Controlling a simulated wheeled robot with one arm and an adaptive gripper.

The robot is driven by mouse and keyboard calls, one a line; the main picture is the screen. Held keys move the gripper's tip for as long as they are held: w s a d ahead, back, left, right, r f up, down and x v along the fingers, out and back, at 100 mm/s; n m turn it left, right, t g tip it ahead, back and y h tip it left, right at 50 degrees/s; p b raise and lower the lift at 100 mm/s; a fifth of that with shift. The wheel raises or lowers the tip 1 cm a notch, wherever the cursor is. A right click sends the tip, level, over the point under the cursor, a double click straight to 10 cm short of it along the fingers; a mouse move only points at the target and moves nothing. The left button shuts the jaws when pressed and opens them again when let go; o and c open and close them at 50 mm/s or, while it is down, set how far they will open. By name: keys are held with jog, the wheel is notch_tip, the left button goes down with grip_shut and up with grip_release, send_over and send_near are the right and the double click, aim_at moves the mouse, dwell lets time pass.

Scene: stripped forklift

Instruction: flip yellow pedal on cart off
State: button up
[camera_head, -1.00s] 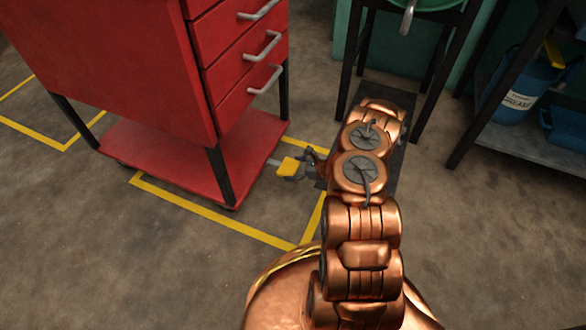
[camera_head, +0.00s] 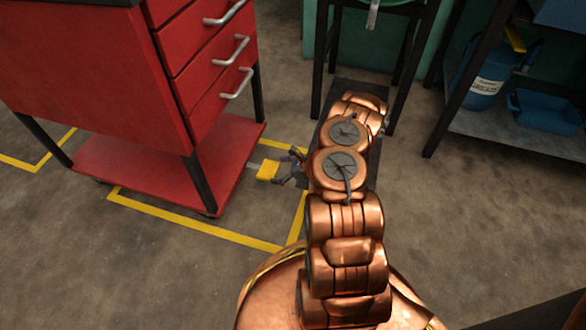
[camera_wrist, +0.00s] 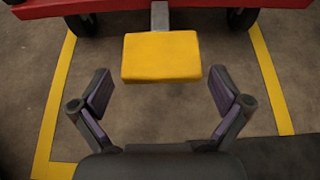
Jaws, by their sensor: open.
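The yellow pedal (camera_head: 268,171) sticks out on a grey bar from the low red shelf of the red cart (camera_head: 110,70). In the wrist view the pedal (camera_wrist: 161,56) is a flat yellow block at the upper middle, facing me. My gripper (camera_head: 293,168) is low near the floor, just right of the pedal in the head view. In the wrist view my gripper (camera_wrist: 161,92) is open, its two fingers spread to either side below the pedal with nothing between them. The fingertips appear close to the pedal; I cannot tell whether they touch it.
Yellow floor tape (camera_head: 200,228) runs around the cart. Black cart wheels (camera_wrist: 242,18) show beside the pedal bar. A dark-legged stand (camera_head: 318,60) is behind my arm, and a shelf with blue containers (camera_head: 485,80) stands at right. The floor in front is clear.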

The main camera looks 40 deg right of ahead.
jog(key=v, duration=0.9)
jog(key=shift+s, duration=0.15)
jog(key=shift+d+r, duration=0.1)
